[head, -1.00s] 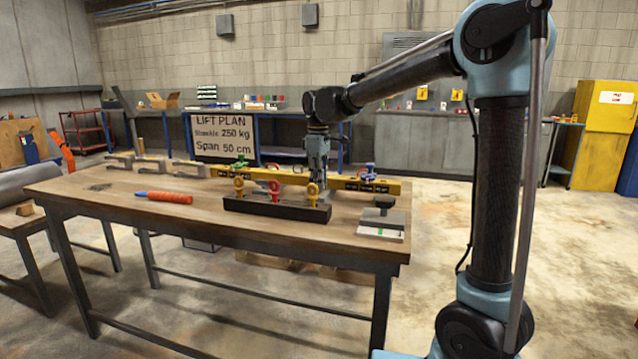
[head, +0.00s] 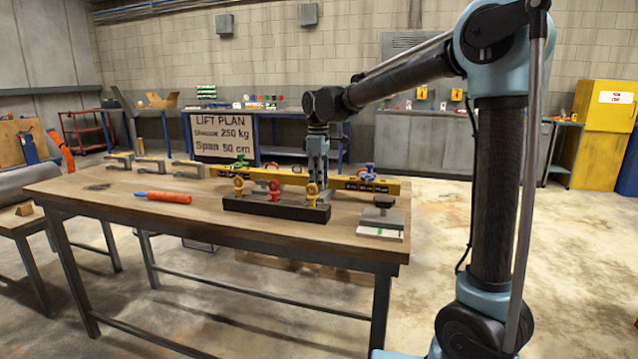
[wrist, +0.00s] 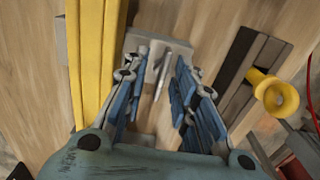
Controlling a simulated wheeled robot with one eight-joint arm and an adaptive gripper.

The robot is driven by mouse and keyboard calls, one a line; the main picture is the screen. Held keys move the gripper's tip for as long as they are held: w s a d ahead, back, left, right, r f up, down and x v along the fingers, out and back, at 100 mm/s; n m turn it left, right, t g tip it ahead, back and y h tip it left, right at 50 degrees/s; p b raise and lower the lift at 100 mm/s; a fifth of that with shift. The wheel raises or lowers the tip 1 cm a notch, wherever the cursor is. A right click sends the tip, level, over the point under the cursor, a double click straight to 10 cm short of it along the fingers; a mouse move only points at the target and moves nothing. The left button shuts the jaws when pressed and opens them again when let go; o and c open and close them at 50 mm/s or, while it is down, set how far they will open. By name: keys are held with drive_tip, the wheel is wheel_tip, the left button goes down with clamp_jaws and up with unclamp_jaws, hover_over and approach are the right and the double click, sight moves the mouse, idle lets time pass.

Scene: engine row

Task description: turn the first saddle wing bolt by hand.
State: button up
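In the wrist view, my gripper (wrist: 160,82) is open, with its blue-padded fingers apart. Between the fingers is a thin grey upright piece (wrist: 162,84) on a light grey plate (wrist: 172,48); it looks like a wing bolt, but I cannot tell which one. A yellow beam (wrist: 92,60) runs beside the left finger. A green-topped fitting (head: 240,163) and a blue-topped fitting (head: 367,174) sit along the beam.
The black block (head: 275,209) with yellow and red ring fittings stands close in front of my gripper. A grey block on a white plate (head: 381,220) is at the right. An orange-handled tool (head: 168,197) and several grey clamps lie left. The front left tabletop is clear.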

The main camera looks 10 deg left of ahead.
wheel_tip(320, 180, up, 12)
idle(0.8)
